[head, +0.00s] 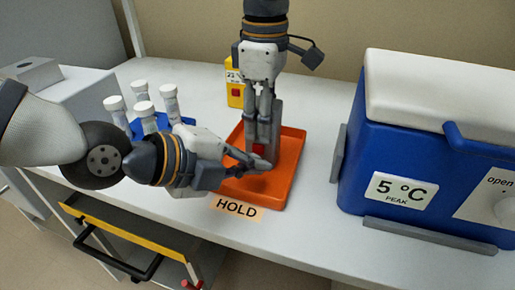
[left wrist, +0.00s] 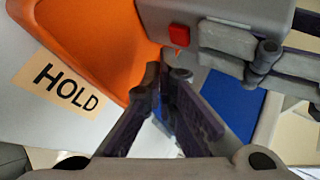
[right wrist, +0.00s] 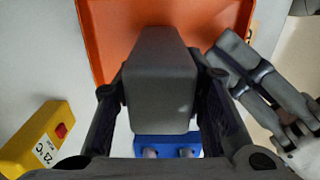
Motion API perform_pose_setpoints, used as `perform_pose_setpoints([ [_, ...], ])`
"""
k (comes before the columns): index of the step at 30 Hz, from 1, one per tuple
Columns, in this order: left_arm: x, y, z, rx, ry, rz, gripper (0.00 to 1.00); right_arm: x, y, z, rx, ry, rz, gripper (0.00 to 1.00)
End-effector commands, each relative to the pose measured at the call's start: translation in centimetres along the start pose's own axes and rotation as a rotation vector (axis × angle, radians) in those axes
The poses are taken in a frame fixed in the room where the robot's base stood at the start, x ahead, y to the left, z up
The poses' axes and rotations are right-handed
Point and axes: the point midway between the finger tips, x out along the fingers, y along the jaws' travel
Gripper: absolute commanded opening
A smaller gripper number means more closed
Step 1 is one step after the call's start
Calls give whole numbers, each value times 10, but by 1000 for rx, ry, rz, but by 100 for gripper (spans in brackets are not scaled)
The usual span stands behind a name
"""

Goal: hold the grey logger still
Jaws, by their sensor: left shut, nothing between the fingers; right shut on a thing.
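The grey logger (right wrist: 160,85) is a block gripped between the two fingers of my right gripper (head: 262,125), above the orange tray (head: 290,170). The left wrist view shows the logger's grey side (left wrist: 225,15) with a red button (left wrist: 179,35). In the head view the right fingers cover much of it. My left gripper (left wrist: 165,75) is shut and empty, with its fingertips over the tray, close to the logger's button side. I cannot tell whether they touch it. Whether the logger rests on the tray is unclear.
A HOLD label (head: 237,207) lies at the tray's front edge. A blue rack (head: 135,128) with several white-capped tubes stands left, behind my left arm. A yellow box (head: 234,90) with a red button stands behind the tray. A large blue cooler (head: 350,190) stands at the right.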

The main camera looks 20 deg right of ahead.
Motion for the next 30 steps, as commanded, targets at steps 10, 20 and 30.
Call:
perform_pose_setpoints([
  [10, 6, -4, 4, 0, 0, 1, 0, 0, 0, 0, 0, 0, 0, 6],
  [20, 7, -5, 5, 0, 0, 0, 0, 0, 0, 0, 0, 0, 0, 6],
  [30, 10, -7, 6, 0, 1, 0, 0, 0, 0, 0, 0, 0, 0, 6],
])
